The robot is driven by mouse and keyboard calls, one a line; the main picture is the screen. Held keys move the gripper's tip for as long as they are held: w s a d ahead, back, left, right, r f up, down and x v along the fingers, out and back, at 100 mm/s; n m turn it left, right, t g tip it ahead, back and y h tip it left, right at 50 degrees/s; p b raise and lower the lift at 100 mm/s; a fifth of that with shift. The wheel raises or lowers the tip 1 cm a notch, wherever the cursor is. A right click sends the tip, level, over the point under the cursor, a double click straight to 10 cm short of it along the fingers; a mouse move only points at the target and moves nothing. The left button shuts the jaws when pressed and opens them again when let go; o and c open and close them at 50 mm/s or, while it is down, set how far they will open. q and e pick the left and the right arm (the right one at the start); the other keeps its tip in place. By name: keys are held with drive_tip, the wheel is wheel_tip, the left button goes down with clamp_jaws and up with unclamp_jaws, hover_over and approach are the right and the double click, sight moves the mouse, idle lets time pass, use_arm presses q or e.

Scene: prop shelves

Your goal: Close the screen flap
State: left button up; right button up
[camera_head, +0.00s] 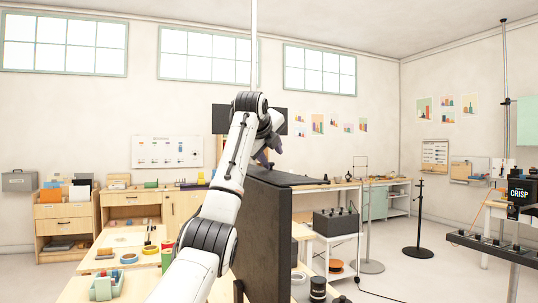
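My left arm rises from the bottom and bends over at the top. My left gripper (264,156) hangs just above the left end of the flap, by the panel's top edge. Its fingers are small and partly hidden by my wrist, so I cannot tell whether they are open or touch the flap. My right gripper is not in view.
A dark screen (281,122) shows behind my wrist. A black box (335,222) sits right of the panel. A black stand (419,225) and a rack (495,248) are farther right, with open floor between.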

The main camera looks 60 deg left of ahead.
use_arm(q)
drive_tip(key=shift+w+d+f, duration=0.3)
drive_tip(key=shift+w, duration=0.1)
drive_tip(key=shift+s+d+r+b, duration=0.1)
drive_tip(key=shift+s+d+b, duration=0.15)
drive_tip(key=shift+s+b, duration=0.1)
drive_tip(key=v, duration=0.8)
drive_tip(key=shift+s+a+r, duration=0.15)
drive_tip(key=shift+s+r, duration=0.2)
drive_tip(key=shift+r, duration=0.05)
drive_tip(key=shift+s+d+r, duration=0.3)
drive_tip(key=shift+d+r, duration=0.05)
drive_tip(key=shift+d, duration=0.15)
drive_tip(key=shift+a, duration=0.15)
drive_tip(key=shift+f, duration=0.1)
drive_tip(key=x, duration=0.9)
drive_tip(key=shift+w+f, duration=0.15)
drive_tip(key=shift+w, duration=0.1)
